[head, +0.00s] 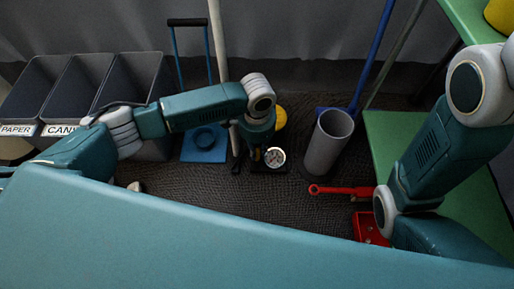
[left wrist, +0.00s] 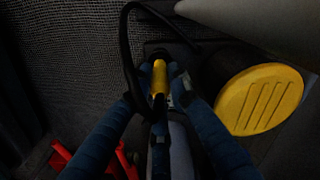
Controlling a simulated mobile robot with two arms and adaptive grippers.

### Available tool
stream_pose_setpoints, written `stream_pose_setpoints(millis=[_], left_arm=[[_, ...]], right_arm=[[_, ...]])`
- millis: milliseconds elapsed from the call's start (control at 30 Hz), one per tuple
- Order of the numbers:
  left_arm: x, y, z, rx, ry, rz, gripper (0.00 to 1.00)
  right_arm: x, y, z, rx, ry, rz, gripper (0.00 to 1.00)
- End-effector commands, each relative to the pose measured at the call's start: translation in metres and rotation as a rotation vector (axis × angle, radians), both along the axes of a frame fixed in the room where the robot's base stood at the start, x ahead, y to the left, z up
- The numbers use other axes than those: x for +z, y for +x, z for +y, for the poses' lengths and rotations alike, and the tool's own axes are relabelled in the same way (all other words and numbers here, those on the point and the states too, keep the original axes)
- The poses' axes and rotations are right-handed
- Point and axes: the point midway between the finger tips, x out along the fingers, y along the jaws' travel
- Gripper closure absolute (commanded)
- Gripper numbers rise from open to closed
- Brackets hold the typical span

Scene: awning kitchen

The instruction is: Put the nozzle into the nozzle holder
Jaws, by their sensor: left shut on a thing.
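My left gripper (left wrist: 160,92) is shut on a slim yellow piece, which looks like the nozzle (left wrist: 159,76), in the left wrist view. A black hose (left wrist: 129,50) loops beside and above it. In the head view my left gripper (head: 256,152) points down near the floor, beside a round white gauge (head: 275,157); the nozzle is too small and hidden to make out there. I cannot clearly pick out the nozzle holder; the dark parts around the fingertips blend together. My right arm shows at the right of the head view, but its fingers are hidden.
A large yellow round end (left wrist: 259,99) lies close right of the fingers. A grey cylinder bin (head: 328,143) stands right of the gripper, with a red tool (head: 340,190) in front. Labelled bins (head: 128,80) and a blue-framed trolley (head: 204,145) stand left. A green surface (head: 455,195) is right.

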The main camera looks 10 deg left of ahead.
Motion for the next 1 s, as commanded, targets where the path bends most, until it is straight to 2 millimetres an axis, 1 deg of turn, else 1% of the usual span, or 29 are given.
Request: stream_pose_setpoints(millis=[400,1000], left_arm=[[-0.009,-0.001,0.000,0.001,0.000,0.001,1.00],[-0.020,0.000,0.000,0.000,-0.001,0.001,1.00]], right_arm=[[-0.001,0.004,0.000,0.000,0.001,0.011,0.66],[-0.001,0.002,-0.001,0.001,0.001,0.008,0.66]])
